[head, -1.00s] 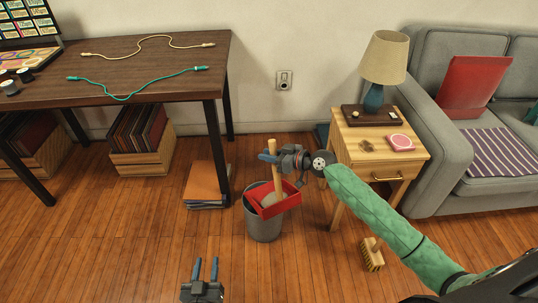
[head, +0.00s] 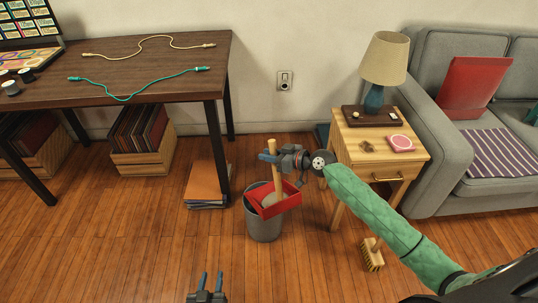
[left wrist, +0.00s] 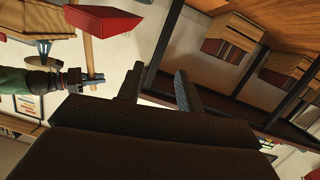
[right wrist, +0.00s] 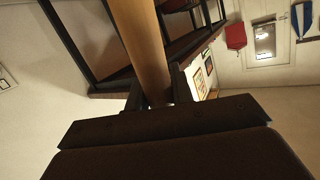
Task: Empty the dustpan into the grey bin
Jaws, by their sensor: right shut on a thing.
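The red dustpan (head: 277,203) is over the mouth of the grey bin (head: 264,224), and something pale shows inside it. Its wooden handle (head: 275,165) stands nearly upright. My right gripper (head: 274,158) is shut on this handle, which also crosses the right wrist view (right wrist: 140,45). The red pan shows in the left wrist view (left wrist: 100,22) too. The pan covers part of the bin's opening, and the bin's inside is mostly hidden. My left gripper (head: 210,281) is open and empty, low in the head view, apart from the bin. Its spread fingers show in the left wrist view (left wrist: 158,87).
A wooden side table (head: 380,140) with a lamp stands right of the bin. A brush (head: 372,254) lies on the floor near it. A dark desk (head: 120,65) stands left, with a stack of folders (head: 207,186) by its leg.

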